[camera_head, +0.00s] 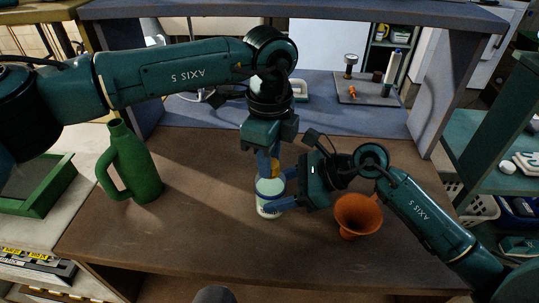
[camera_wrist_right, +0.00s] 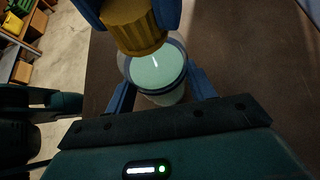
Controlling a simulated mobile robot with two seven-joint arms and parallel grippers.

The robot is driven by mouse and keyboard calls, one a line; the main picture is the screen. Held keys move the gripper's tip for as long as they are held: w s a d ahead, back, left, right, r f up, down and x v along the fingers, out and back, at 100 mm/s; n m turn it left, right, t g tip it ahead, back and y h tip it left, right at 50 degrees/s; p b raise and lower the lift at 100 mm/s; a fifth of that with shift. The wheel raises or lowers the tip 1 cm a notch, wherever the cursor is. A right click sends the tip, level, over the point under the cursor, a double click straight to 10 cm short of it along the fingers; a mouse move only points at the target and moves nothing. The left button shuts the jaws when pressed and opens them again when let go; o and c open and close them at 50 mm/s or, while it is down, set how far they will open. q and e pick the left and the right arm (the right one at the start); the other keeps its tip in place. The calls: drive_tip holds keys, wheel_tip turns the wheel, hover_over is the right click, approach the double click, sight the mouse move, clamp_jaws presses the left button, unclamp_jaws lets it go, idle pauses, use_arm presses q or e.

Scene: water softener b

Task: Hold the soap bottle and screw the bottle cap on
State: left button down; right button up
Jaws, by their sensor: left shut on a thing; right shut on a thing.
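The soap bottle (camera_head: 268,208) is a small pale container with a dark blue band, upright on the brown table. In the right wrist view the bottle (camera_wrist_right: 160,78) shows a pale green content or surface inside a blue rim. My right gripper (camera_head: 277,194) is shut on the bottle, its blue fingers on both sides. My left gripper (camera_head: 270,168) points down above the bottle and is shut on the yellow ribbed cap (camera_wrist_right: 138,25). The cap is over the far side of the bottle's top in the wrist view. I cannot tell whether they touch.
A green jug (camera_head: 130,168) stands at the table's left. An orange funnel (camera_head: 357,215) is close to my right arm. A green tray (camera_head: 40,185) lies farther left. A raised shelf behind holds a board (camera_head: 365,92) with small items. The table's front is clear.

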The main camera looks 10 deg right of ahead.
use_arm(q)
drive_tip(key=m, duration=0.5)
drive_tip(key=shift+m, duration=0.4)
drive_tip(key=m, duration=0.4)
drive_tip(key=shift+d+m, duration=0.1)
drive_tip(key=shift+m, duration=0.3)
drive_tip(key=c, duration=1)
unclamp_jaws()
drive_tip(key=shift+m, duration=0.3)
drive_tip(key=shift+c, duration=0.2)
wheel_tip(320, 180, up, 12)
use_arm(e)
drive_tip(key=o, duration=1.4)
drive_tip(key=shift+c, duration=0.2)
drive_tip(key=shift+d, duration=0.1)
drive_tip(key=v, duration=1.1)
drive_tip(key=shift+d+r, duration=0.3)
